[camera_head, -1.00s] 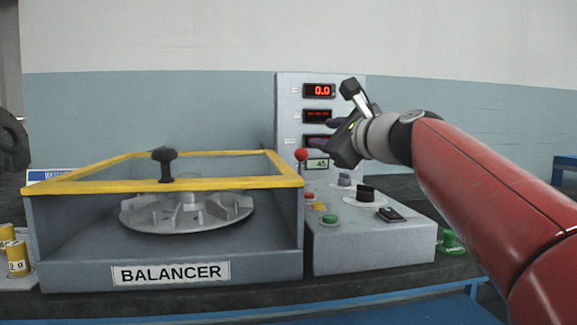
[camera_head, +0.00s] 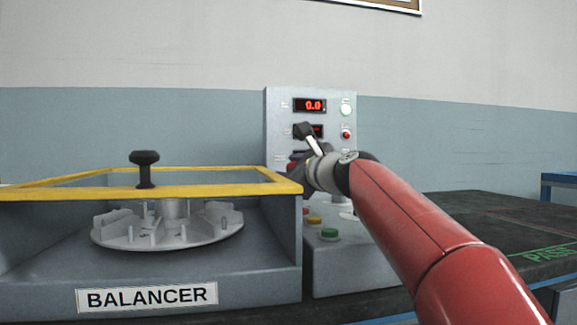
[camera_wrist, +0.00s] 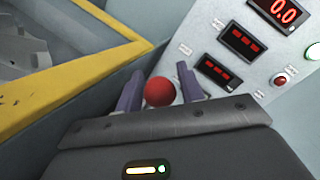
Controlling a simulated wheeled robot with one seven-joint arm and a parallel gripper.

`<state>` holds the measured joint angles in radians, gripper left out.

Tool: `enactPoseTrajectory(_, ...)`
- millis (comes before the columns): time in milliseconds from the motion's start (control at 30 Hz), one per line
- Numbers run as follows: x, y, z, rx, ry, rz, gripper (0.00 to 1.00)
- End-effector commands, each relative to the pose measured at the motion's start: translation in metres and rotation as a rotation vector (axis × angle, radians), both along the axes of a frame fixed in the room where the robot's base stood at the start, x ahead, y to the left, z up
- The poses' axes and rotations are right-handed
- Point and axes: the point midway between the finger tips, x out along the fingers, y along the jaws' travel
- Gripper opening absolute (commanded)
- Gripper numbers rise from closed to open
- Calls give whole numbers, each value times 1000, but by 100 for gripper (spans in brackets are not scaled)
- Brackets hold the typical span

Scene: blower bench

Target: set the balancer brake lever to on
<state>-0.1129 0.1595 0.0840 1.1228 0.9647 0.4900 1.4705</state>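The balancer (camera_head: 150,297) is a grey box with a yellow-framed cover, and its control panel (camera_head: 276,125) stands to its right. A red ball knob (camera_wrist: 159,91), which looks like the brake lever's end, shows in the wrist view near the cover's corner. My gripper (camera_wrist: 160,84) is open, with one purple finger on each side of the knob; gaps show and I cannot tell whether either finger touches it. In the head view my gripper (camera_head: 298,166) is in front of the panel and hides the knob. The lever's shaft and its on/off marks are hidden.
The yellow cover frame (camera_wrist: 75,80) is close to my left finger. The panel carries red displays (camera_head: 310,105) and a red button (camera_head: 346,134). A green button (camera_head: 329,234) is on the console below my arm. A dark mat (camera_head: 500,225) lies to the right.

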Motion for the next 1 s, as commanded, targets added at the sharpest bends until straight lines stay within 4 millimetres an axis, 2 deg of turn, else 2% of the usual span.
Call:
enactPoseTrajectory(367,6,4,0,0,-1,-1,37)
enactPoseTrajectory(600,6,4,0,0,-1,-1,5)
enactPoseTrajectory(667,6,4,0,0,0,0,0)
enactPoseTrajectory(1000,7,4,3,-5,17,-1,0)
